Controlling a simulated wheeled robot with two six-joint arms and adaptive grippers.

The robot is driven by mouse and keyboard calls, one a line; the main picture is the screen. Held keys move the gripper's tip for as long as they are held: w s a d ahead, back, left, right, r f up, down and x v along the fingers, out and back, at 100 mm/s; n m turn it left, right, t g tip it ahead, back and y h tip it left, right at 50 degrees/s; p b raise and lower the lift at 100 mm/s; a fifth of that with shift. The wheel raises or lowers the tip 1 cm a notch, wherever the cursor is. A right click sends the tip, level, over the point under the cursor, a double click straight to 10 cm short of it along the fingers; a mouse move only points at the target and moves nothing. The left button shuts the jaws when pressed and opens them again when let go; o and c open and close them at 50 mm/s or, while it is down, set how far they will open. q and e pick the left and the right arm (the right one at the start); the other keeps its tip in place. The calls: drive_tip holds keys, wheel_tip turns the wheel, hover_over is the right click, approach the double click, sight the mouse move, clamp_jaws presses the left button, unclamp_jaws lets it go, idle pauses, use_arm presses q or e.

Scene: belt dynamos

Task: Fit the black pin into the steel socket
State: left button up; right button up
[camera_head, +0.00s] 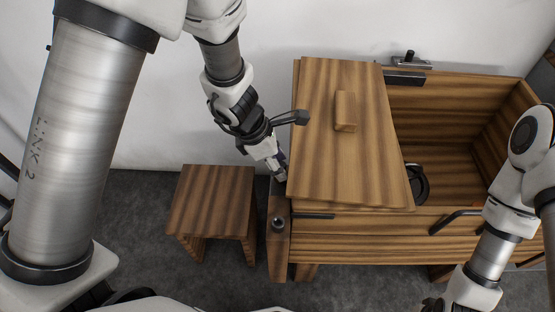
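A small round steel socket (278,223) with a dark opening sits on a narrow wooden strip at the left side of the wooden chest. My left gripper (280,172) points down just behind it, close to the chest's left edge. Its fingertips are small and partly blurred, and I cannot tell whether they hold anything. A small black upright piece, possibly the black pin (410,56), stands on a metal bracket at the back of the chest, well apart from the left gripper. My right gripper (433,304) is only partly visible at the bottom edge, and its fingers cannot be made out.
A wooden lid (350,165) with a block handle covers the chest's left part. The open compartment (445,125) to the right holds a black round object (416,185). A dark handle (455,219) sticks out in front. A wooden stool (213,200) stands left.

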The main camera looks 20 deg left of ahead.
use_arm(q)
clamp_jaws()
drive_tip(key=shift+r, duration=0.15)
wheel_tip(320, 180, up, 4)
drive_tip(key=p, duration=0.4)
drive_tip(key=shift+r, duration=0.2)
